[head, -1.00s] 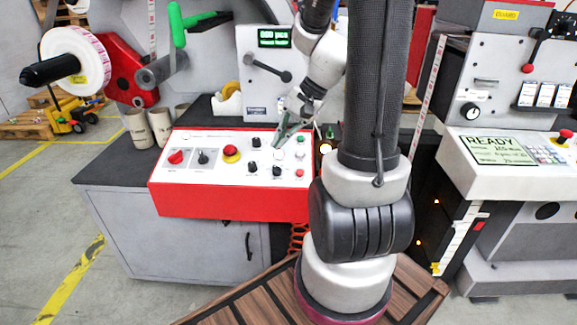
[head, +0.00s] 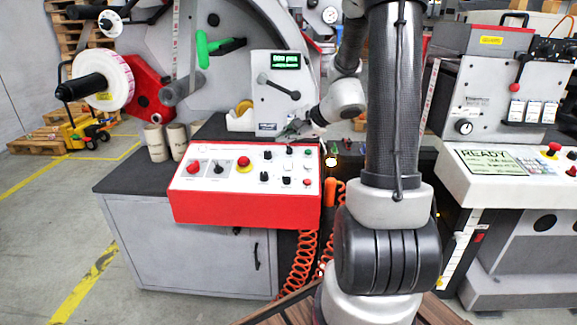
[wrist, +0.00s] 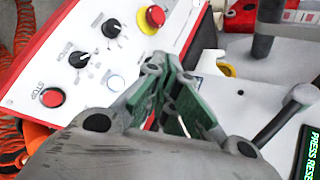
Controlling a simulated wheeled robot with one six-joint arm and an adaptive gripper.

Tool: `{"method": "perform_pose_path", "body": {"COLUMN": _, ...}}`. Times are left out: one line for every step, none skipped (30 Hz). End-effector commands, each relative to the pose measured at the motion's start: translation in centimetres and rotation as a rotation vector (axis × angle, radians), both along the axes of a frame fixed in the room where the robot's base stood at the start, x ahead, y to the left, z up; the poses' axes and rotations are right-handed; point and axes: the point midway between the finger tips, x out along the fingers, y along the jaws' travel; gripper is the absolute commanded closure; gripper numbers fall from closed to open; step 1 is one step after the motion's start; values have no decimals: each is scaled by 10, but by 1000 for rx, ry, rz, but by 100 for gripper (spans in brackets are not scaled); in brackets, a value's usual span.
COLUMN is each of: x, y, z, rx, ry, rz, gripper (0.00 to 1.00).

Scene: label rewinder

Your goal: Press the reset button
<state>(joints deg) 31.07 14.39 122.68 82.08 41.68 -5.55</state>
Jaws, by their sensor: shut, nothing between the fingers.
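The red-sided control panel (head: 245,208) has a white sloping face with several knobs and buttons. A pale round button with a bluish ring (wrist: 115,83) lies just left of my fingertips in the wrist view; I cannot read its label. It looks like the small white button (head: 286,167) in the head view. My gripper (wrist: 168,64) has green-padded fingers, shut and empty. In the head view my gripper (head: 291,129) is small, near the panel's far right edge. I cannot tell its height above the face, and no contact with the button shows.
A red button (wrist: 52,97) marked STOP, black knobs (wrist: 78,60) and a red mushroom button (wrist: 152,18) on yellow flank the pale button. A screen (wrist: 313,150) reads "PRESS RESE", cut off. A grey box with a lever (head: 277,105) stands behind the panel.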

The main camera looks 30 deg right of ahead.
Motion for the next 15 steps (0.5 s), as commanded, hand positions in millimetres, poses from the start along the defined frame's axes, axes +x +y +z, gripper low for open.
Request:
{"method": "perform_pose_path", "body": {"x": 0, "y": -1, "z": -4, "rx": 0, "ry": 2, "rz": 0, "gripper": 100}}
{"method": "perform_pose_path", "body": {"x": 1, "y": -1, "z": -6, "rx": 0, "ry": 2, "rz": 0, "gripper": 100}}
{"method": "perform_pose_path", "body": {"x": 2, "y": -1, "z": -10, "rx": 2, "ry": 2, "rz": 0, "gripper": 100}}
{"method": "perform_pose_path", "body": {"x": 2, "y": -2, "z": -13, "rx": 2, "ry": 3, "rz": 1, "gripper": 100}}
{"method": "perform_pose_path", "body": {"x": 3, "y": -2, "z": -17, "rx": 3, "ry": 4, "rz": -1, "gripper": 100}}
{"method": "perform_pose_path", "body": {"x": 4, "y": -3, "z": -22, "rx": 2, "ry": 3, "rz": 1, "gripper": 100}}
{"method": "perform_pose_path", "body": {"x": 5, "y": -4, "z": -27, "rx": 3, "ry": 4, "rz": -1, "gripper": 100}}
{"method": "perform_pose_path", "body": {"x": 6, "y": -5, "z": -31, "rx": 2, "ry": 4, "rz": 0, "gripper": 100}}
{"method": "perform_pose_path", "body": {"x": 7, "y": -5, "z": -37, "rx": 3, "ry": 5, "rz": 0, "gripper": 100}}
{"method": "perform_pose_path", "body": {"x": 8, "y": -6, "z": -41, "rx": 3, "ry": 4, "rz": -1, "gripper": 100}}
{"method": "perform_pose_path", "body": {"x": 9, "y": -7, "z": -45, "rx": 3, "ry": 4, "rz": -1, "gripper": 100}}
{"method": "perform_pose_path", "body": {"x": 11, "y": -8, "z": -51, "rx": 3, "ry": 5, "rz": 0, "gripper": 100}}
{"method": "perform_pose_path", "body": {"x": 12, "y": -8, "z": -54, "rx": 3, "ry": 4, "rz": -1, "gripper": 100}}
{"method": "perform_pose_path", "body": {"x": 12, "y": -9, "z": -58, "rx": 2, "ry": 4, "rz": -1, "gripper": 100}}
{"method": "perform_pose_path", "body": {"x": 13, "y": -10, "z": -63, "rx": 2, "ry": 4, "rz": 0, "gripper": 100}}
